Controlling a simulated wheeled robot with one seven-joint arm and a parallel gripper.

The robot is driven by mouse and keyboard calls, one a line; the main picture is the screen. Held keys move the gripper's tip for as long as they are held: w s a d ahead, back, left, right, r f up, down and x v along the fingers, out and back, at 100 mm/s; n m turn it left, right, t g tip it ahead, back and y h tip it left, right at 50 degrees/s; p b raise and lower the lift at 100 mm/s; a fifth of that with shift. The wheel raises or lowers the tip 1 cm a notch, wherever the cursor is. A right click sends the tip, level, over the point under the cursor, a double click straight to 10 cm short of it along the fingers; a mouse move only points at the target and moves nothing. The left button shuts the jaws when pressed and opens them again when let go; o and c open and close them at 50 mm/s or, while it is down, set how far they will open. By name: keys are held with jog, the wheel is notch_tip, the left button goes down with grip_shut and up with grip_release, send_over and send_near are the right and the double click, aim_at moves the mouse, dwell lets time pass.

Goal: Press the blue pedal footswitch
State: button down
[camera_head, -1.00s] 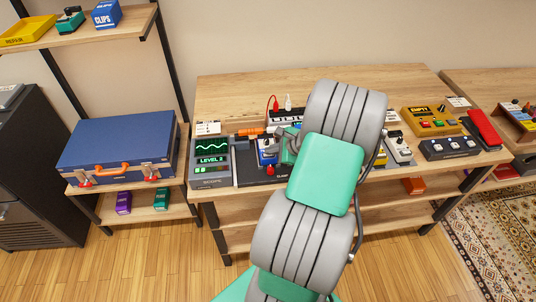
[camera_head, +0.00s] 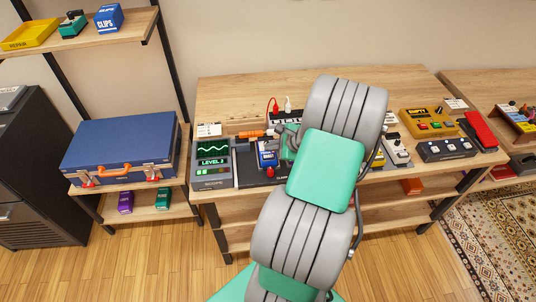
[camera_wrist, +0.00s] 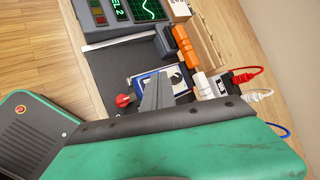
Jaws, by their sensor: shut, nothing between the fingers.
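The blue pedal (camera_head: 267,154) sits on a dark tray on the wooden bench, just right of the scope. Its blue body with a white label shows in the head view. In the wrist view the pedal (camera_wrist: 176,80) is partly hidden behind my grey fingers. My gripper (camera_head: 281,130) is shut and empty, at the pedal's back right side in the head view. In the wrist view my gripper (camera_wrist: 156,94) points over the pedal; I cannot tell whether it touches. A red knob (camera_head: 270,171) is in front of the pedal.
The scope (camera_head: 211,163) reads "LEVEL 2" with a green trace. An orange plug (camera_head: 251,134) and a power strip with red and white cables (camera_head: 284,117) lie behind the pedal. A yellow box (camera_head: 426,122) and other pedals fill the right side.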

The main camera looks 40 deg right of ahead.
aim_at(271, 157)
notch_tip(271, 157, up, 4)
jog(key=p, duration=0.2)
jog(key=shift+p, duration=0.35)
jog(key=shift+f, duration=0.15)
